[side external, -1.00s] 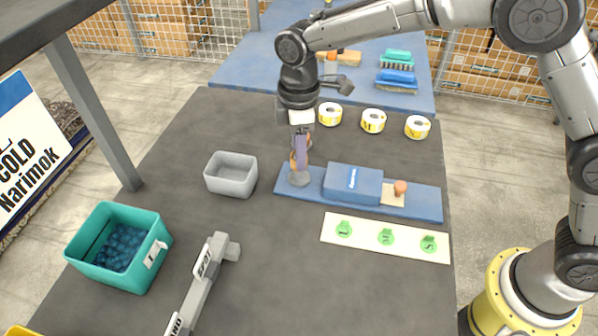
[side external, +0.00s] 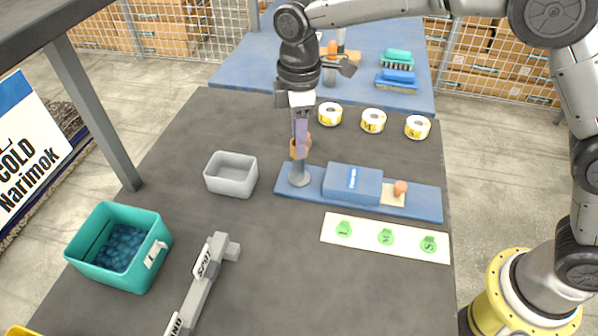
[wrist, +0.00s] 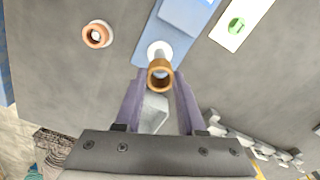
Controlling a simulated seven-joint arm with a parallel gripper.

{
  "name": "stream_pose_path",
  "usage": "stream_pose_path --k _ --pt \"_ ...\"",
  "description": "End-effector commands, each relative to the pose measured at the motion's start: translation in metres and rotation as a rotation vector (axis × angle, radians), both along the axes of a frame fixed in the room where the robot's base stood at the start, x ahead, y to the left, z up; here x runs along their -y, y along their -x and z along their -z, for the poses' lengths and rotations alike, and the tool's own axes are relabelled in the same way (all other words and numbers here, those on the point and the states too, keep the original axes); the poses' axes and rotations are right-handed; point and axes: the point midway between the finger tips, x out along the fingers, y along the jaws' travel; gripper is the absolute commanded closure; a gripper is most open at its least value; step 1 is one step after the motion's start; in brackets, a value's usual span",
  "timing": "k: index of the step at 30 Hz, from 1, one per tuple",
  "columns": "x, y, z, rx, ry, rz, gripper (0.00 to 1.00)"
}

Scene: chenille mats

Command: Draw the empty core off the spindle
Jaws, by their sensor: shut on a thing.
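The empty core (side external: 300,147) is a short orange-brown tube, held upright between the purple fingers of my gripper (side external: 300,140). The grey spindle (side external: 299,172) stands at the left end of the blue base (side external: 420,207), directly below the core. Its post shows under the core's lower edge. In the wrist view the core (wrist: 160,75) shows its open end between the fingertips (wrist: 160,82), with the spindle (wrist: 158,52) beyond it. I cannot tell whether the spindle's tip is still inside the core.
A grey open bin (side external: 231,188) stands left of the base, a teal bin (side external: 158,240) farther left. Label rolls (side external: 373,121) stand behind; a white strip with green discs (side external: 330,231) lies in front.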

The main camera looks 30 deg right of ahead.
Motion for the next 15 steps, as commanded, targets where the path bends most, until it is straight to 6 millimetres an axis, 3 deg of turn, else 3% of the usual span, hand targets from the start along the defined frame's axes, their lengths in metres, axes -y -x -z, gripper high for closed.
stream_pose_path --k 15 --pt "0.0 0.0 -0.019 0.001 -0.001 0.0 1.0"
